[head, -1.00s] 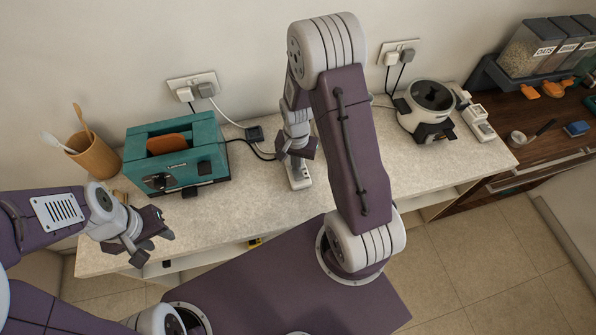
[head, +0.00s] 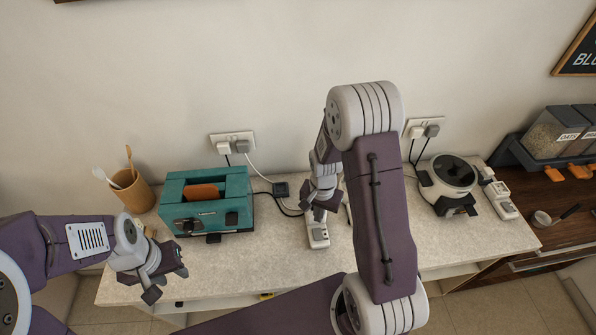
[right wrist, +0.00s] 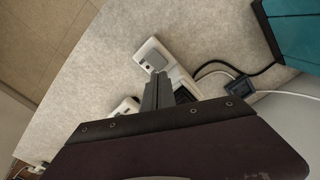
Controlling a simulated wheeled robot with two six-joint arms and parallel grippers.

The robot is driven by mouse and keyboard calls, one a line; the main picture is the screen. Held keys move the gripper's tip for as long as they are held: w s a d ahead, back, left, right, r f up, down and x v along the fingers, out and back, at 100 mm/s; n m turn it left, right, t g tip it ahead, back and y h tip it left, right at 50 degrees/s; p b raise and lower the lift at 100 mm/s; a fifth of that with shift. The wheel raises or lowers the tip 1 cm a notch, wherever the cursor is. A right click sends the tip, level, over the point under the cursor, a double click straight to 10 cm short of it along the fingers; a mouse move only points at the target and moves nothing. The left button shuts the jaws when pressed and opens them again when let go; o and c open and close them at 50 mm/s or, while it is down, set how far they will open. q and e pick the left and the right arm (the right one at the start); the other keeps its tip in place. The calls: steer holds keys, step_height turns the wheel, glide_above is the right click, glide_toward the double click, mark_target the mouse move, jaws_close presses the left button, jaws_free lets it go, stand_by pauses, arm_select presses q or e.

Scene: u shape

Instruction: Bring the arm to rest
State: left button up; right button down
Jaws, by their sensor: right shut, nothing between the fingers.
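A teal toaster (head: 228,215) with brown bread stands on the counter (head: 250,265), beside a wooden utensil cup (head: 133,193). A round white appliance (head: 449,180) stands at the right. Cables run to the wall sockets (head: 233,142). The floor shows at the lower right.

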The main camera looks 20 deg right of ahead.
steer(key=shift+f, duration=0.2)
steer(key=s+a+r+n+t+b, duration=0.1)
steer(key=s+a+n+b, duration=0.4)
steer(key=s+n+b, duration=0.3)
steer(key=shift+r+b, duration=0.25)
steer(key=shift+b, duration=0.45)
steer(key=shift+s, duration=0.25)
steer(key=shift+w+d, duration=0.1)
